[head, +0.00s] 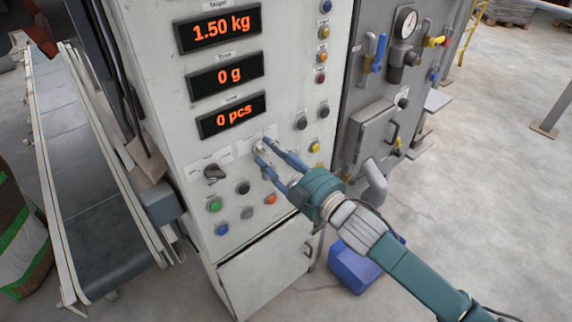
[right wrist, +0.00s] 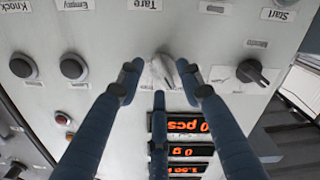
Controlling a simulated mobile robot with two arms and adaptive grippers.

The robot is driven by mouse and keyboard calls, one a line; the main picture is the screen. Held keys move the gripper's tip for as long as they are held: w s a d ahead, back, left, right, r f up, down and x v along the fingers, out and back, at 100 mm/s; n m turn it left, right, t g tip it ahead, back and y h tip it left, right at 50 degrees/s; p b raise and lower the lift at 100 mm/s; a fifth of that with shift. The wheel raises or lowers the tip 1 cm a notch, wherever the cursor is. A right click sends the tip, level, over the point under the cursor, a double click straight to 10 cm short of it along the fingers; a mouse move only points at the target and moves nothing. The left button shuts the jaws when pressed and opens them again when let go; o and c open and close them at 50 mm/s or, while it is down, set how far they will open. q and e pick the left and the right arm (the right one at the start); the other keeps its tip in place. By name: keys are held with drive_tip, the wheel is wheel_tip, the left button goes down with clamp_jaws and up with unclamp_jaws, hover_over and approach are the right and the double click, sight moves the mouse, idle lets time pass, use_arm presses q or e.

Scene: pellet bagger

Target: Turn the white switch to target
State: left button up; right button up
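The white switch (head: 260,147) is a small knob on the front of the pale control cabinet, below the "0 pcs" display. My right gripper (head: 263,152) reaches it from the lower right, its blue fingertips at the knob. In the right wrist view the white switch (right wrist: 163,72) lies between the spread fingertips of the gripper (right wrist: 160,82), with a finger on each side and a third below. The fingers look open around the knob; whether they touch it I cannot tell. No target mark is readable. My left gripper is not in view.
A black rotary switch (head: 215,172) sits left of the white one. A grey cabinet with a gauge (head: 405,23) stands at the right, and a conveyor (head: 105,235) at the left.

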drive_tip(key=v, duration=1.1)
drive_tip(key=shift+s, duration=0.1)
